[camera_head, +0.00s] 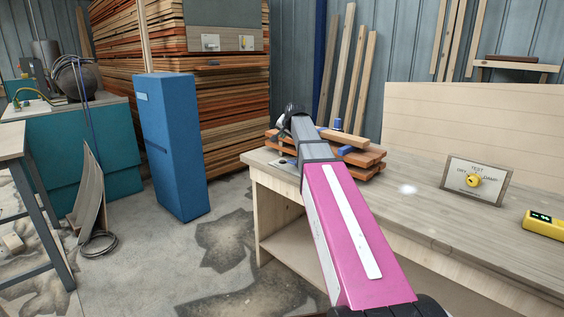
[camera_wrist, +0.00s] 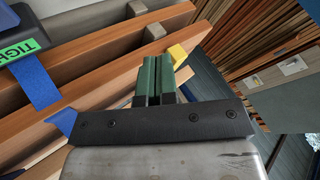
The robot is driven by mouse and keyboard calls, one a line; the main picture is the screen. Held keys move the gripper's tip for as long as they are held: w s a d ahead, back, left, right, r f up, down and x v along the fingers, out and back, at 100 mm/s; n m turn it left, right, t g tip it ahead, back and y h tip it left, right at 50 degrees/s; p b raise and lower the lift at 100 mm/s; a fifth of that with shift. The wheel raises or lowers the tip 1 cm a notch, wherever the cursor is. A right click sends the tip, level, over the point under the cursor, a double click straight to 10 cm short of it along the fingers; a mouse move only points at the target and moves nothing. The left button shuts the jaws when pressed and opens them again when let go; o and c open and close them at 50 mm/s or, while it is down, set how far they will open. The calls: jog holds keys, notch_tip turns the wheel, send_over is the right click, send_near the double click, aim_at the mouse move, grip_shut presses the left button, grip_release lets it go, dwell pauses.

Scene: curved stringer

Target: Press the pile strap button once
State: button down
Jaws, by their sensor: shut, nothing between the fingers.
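The pile of orange-brown planks (camera_head: 368,158) stands on the workbench (camera_head: 420,215), partly hidden behind my arm in the head view. In the wrist view the planks (camera_wrist: 110,65) run diagonally, with spacer blocks between them. A blue strap (camera_wrist: 38,82) crosses them, and a dark unit with a green label (camera_wrist: 22,50) reading "TIGH…" sits at the upper left. My gripper (camera_wrist: 157,62) is shut and empty, its green fingers together beside the planks. A small yellow piece (camera_wrist: 177,55) shows just by the fingertips; I cannot tell what it is. I cannot clearly make out a strap button.
A panel with a yellow knob (camera_head: 473,181) and a yellow meter (camera_head: 543,223) are on the bench to the right. A tall blue case (camera_head: 172,145) stands on the floor at left. Large timber stacks (camera_head: 225,120) rise behind. The bench top between pile and panel is clear.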

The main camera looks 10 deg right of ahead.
aim_at(284, 161)
jog(key=shift+f, duration=0.1)
jog(key=shift+f, duration=4.3)
jog(key=shift+f, duration=0.15)
